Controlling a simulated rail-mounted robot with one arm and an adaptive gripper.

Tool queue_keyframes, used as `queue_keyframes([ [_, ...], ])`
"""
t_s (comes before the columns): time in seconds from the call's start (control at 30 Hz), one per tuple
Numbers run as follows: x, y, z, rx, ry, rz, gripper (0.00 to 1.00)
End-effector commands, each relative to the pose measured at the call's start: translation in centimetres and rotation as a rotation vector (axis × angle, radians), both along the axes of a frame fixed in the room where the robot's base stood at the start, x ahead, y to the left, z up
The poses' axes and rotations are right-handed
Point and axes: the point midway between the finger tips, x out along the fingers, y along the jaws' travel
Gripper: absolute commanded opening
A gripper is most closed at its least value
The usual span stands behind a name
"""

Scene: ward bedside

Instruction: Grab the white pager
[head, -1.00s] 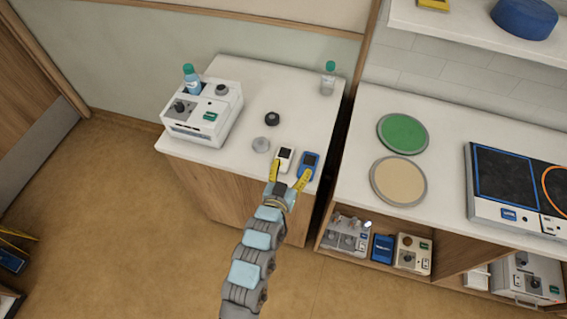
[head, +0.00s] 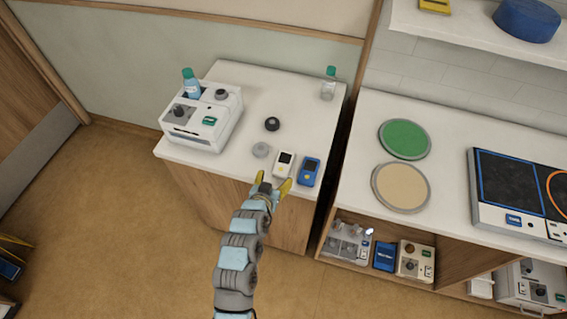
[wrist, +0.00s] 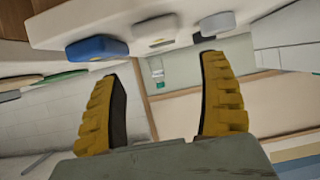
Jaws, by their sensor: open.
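The white pager (head: 284,163), with a dark screen, lies near the front edge of the white bedside cabinet top (head: 215,168). A blue pager (head: 309,171) lies just right of it. My gripper (head: 272,182) is open and empty at the cabinet's front edge, just short of the white pager. In the wrist view, which looks upside down, the white pager's end (wrist: 156,34) shows beyond and between the two yellow fingers (wrist: 163,97). The blue pager (wrist: 97,48) is to its left there. The fingers appear apart from both pagers.
A grey knob-like piece (head: 261,150) sits left of the white pager, with a black one (head: 272,124) behind. A white machine (head: 203,118) with a bottle (head: 191,82) stands at left. A clear bottle (head: 328,86) is at back right. A gap separates the counter (head: 350,190).

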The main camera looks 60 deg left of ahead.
Motion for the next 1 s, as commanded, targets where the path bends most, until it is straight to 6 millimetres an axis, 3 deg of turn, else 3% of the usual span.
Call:
queue_keyframes([
  [0.5,3.3,3.5,-2.3,-0.002,-0.002,0.000,0.76],
  [1.0,4.8,5.3,-3.3,0.000,-0.003,0.000,0.76],
])
